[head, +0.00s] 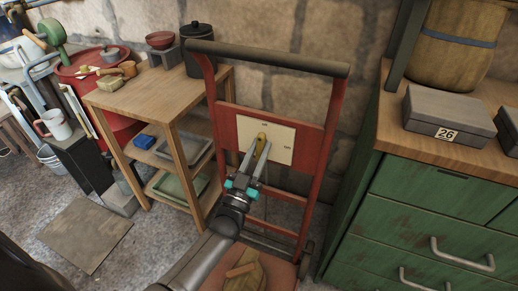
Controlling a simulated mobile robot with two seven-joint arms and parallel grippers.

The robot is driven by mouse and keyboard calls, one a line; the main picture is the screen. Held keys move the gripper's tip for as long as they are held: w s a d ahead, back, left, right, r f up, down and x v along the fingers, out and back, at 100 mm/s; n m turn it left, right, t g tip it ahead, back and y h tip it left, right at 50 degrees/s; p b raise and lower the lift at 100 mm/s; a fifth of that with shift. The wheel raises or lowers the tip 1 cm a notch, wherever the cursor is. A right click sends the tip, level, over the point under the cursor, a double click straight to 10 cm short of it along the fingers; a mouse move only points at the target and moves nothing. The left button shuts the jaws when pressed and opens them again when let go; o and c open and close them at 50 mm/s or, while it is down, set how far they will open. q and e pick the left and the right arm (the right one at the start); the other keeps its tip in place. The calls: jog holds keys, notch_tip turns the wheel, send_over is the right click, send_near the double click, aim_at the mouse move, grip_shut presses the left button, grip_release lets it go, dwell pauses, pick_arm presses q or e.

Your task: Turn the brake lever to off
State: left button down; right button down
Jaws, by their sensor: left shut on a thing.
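The brake lever (262,140) has a yellowish handle and stands about upright in front of a cream panel (283,152). The panel is fixed to a red hand truck (309,140) with a dark top bar. Small marks on the panel, one near its top and one at its right, are too small to read. My left gripper (256,158) reaches up from below and is shut on the lever. The lever's lower part and pivot are hidden behind the fingers. My right gripper is not in view.
A wooden shelf table (150,92) with a dark lidded pot (197,50) stands left of the truck. A green drawer cabinet (420,205) with a grey box (450,115) stands at the right. A wooden piece (247,273) lies low on the truck. A stone wall is behind.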

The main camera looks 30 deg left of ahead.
pick_arm(q)
jog(key=shift+n+y, duration=0.4)
jog(key=shift+n, duration=0.2)
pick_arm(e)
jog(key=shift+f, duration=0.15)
pick_arm(q)
jog(key=c, duration=0.7)
grip_release()
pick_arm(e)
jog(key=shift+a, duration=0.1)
pick_arm(q)
jog(key=shift+p+v, duration=0.95)
jog(key=shift+v, duration=6.7)
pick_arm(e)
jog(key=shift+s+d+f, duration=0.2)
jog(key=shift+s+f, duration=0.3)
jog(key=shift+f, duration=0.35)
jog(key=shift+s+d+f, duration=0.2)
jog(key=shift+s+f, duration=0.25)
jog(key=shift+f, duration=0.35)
